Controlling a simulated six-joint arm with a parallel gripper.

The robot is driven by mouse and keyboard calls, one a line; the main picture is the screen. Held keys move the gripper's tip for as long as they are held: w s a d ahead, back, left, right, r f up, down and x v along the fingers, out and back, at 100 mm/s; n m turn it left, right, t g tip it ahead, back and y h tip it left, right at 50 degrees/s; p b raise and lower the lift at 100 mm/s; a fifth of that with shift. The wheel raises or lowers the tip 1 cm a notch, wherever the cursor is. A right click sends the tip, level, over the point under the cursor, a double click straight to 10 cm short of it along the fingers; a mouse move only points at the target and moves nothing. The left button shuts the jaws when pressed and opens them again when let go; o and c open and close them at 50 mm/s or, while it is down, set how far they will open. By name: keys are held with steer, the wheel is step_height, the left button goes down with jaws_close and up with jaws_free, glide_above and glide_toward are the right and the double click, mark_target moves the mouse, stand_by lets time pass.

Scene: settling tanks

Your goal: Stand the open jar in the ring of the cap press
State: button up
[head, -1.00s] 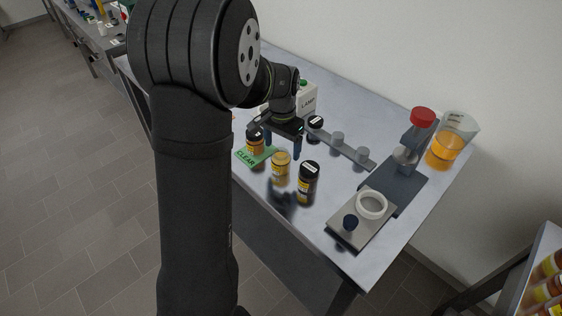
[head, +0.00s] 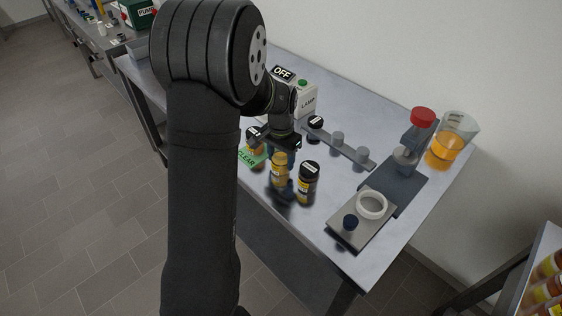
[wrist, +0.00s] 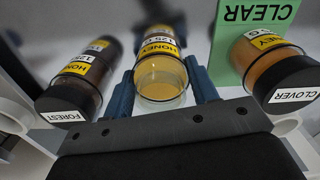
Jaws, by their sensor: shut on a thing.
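The open jar (head: 279,170), amber with a yellow HONEY label and no lid, is at the front of the bench. My gripper (head: 284,150) is over it, pointing down. In the wrist view the blue fingers of my gripper (wrist: 162,98) are on both sides of the open jar (wrist: 160,78), shut on it. The jar looks upright; I cannot tell whether its base is off the bench. The cap press (head: 408,155) with a red top stands at the right. Its white ring (head: 361,212) is empty, on a grey plate in front of the press.
A dark-capped FOREST jar (head: 308,182) stands close to the right of the held jar. A CLOVER jar (wrist: 268,66) stands by the green CLEAR mat (wrist: 226,45). A grey rail (head: 350,152) with caps lies behind. An orange-filled beaker (head: 445,150) stands beyond the press.

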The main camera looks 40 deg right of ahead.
step_height(320, 180, up, 10)
steer(key=shift+r, duration=0.1)
steer(key=s+d+r, duration=0.1)
steer(key=s+r, duration=0.1)
steer(key=s, duration=1.7)
steer(key=s+d+r, duration=0.1)
steer(key=s, duration=1.8)
glide_toward(370, 207)
steer(key=shift+d+f, duration=0.1)
steer(key=shift+f, duration=2)
steer(key=shift+f, duration=0.15)
steer(key=o, duration=1.1)
